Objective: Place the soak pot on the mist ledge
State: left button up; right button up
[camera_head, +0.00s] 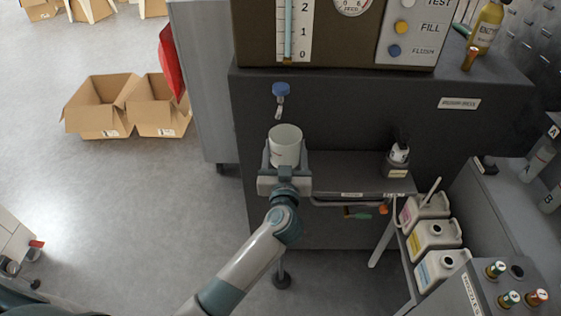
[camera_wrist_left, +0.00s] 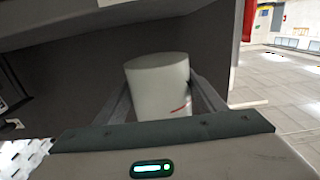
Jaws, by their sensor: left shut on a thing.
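The soak pot is a white cylindrical cup (camera_head: 286,147), open at the top. My left gripper (camera_head: 285,160) is shut on it, with a finger on each side. In the left wrist view the pot (camera_wrist_left: 158,85) stands roughly upright between the two fingers (camera_wrist_left: 160,100), with a small red mark on its side. The mist ledge appears to be the dark narrow shelf (camera_head: 345,172) on the front of the machine, just right of the pot. The pot is at the shelf's left end; whether it touches the shelf cannot be told. My right gripper is not in view.
A blue-topped spout (camera_head: 281,92) sticks out above the pot. A small dark bottle (camera_head: 399,155) stands at the shelf's right end. Several white jugs (camera_head: 434,236) stand on a rack at right. Open cardboard boxes (camera_head: 100,120) lie on the floor at left.

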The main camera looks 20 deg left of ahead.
pick_arm(q)
jog(key=shift+s+a+f, duration=0.1)
jog(key=shift+a+f, duration=0.25)
jog(key=shift+a, duration=0.3)
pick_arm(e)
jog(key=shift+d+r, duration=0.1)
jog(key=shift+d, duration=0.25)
pick_arm(q)
jog(key=shift+f, duration=0.3)
notch_tip(320, 180, down, 2)
jog(key=shift+f+b, duration=0.1)
jog(key=shift+b, duration=0.5)
jog(key=shift+f, duration=0.65)
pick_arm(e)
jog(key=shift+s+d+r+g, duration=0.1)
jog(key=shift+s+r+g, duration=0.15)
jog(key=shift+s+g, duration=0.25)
pick_arm(q)
jog(key=o, duration=1.1)
jog(key=shift+f, duration=0.1)
jog(key=shift+o, duration=0.2)
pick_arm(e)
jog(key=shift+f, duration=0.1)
